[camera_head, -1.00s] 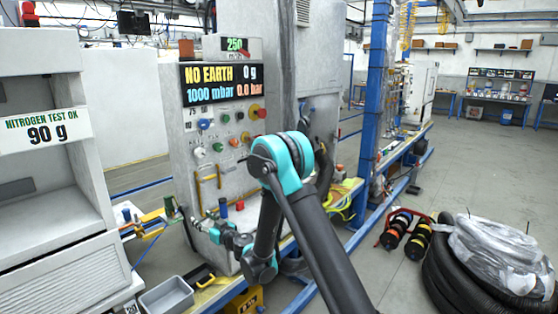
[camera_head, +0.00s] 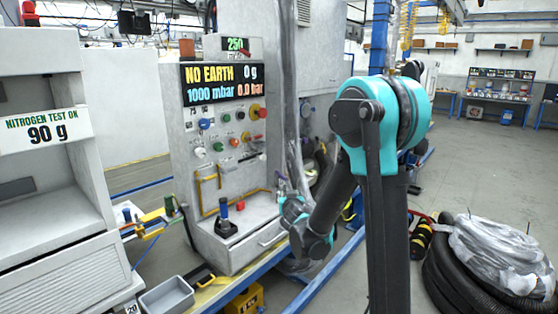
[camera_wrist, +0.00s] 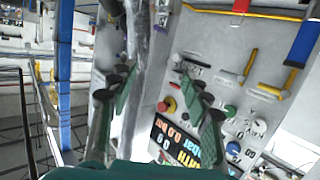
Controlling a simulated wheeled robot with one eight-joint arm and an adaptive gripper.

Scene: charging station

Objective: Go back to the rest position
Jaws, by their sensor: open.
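My gripper (camera_wrist: 158,80) is open in the wrist view, with its two dark fingers with green pads apart and nothing held between them. In the head view my wrist is right of the control panel (camera_head: 190,152), near its lower right edge and clear of its ledge; the fingers are small and hard to make out there. A blue plug-like part on a black base (camera_head: 225,222) stands on the ledge, next to a small red part (camera_head: 240,205). In the wrist view the panel is upside down and on the right, with its display (camera_wrist: 180,145) near the bottom.
A grey bin (camera_head: 167,298) and a yellow crate (camera_head: 245,300) are low in front of the panel. Wrapped hoses (camera_head: 490,255) lie on the floor at right. A blue post (camera_wrist: 65,75) rises left of my gripper in the wrist view. The right floor is mostly open.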

